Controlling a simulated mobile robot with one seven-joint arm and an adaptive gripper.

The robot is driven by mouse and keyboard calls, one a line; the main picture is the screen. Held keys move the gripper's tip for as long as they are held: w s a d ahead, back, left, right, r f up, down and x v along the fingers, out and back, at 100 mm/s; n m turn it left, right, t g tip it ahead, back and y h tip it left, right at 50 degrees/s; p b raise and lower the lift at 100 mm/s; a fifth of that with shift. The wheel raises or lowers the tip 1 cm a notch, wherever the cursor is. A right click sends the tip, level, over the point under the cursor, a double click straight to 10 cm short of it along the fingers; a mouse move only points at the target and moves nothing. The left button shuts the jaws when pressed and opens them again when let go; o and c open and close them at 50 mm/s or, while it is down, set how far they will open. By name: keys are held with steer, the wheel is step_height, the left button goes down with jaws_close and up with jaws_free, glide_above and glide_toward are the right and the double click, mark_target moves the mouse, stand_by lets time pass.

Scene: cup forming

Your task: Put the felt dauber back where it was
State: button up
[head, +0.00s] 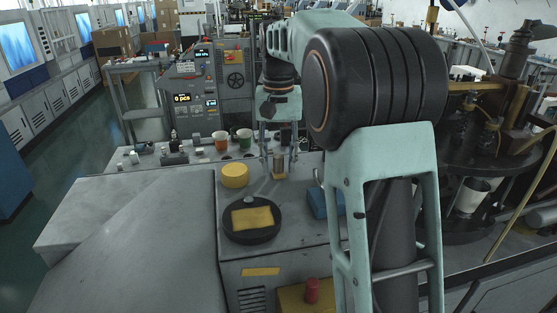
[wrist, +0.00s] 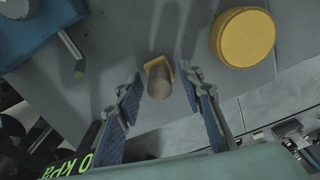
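The felt dauber looks like a short brown-grey cylinder (wrist: 160,84). In the head view the dauber (head: 279,164) shows between my gripper's fingers. My gripper (wrist: 160,78) is open, pointing down, with one finger on each side of the dauber and a visible gap to both. It also shows in the head view (head: 279,170). The dauber's lower end is partly hidden by its own top in the wrist view.
A yellow round tub (head: 235,176) stands left of the dauber. A black dish (head: 237,234) with a yellow pad (head: 252,218) lies nearer. A blue block (head: 322,204) with a lever is to the right. An orange cup (head: 221,142) and green cup (head: 244,139) stand behind.

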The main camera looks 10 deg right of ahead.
mark_target(278, 156)
step_height(278, 156, up, 12)
steer(key=p, duration=0.1)
steer(key=shift+r+p, duration=0.15)
steer(key=shift+p, duration=0.2)
stand_by(0.4)
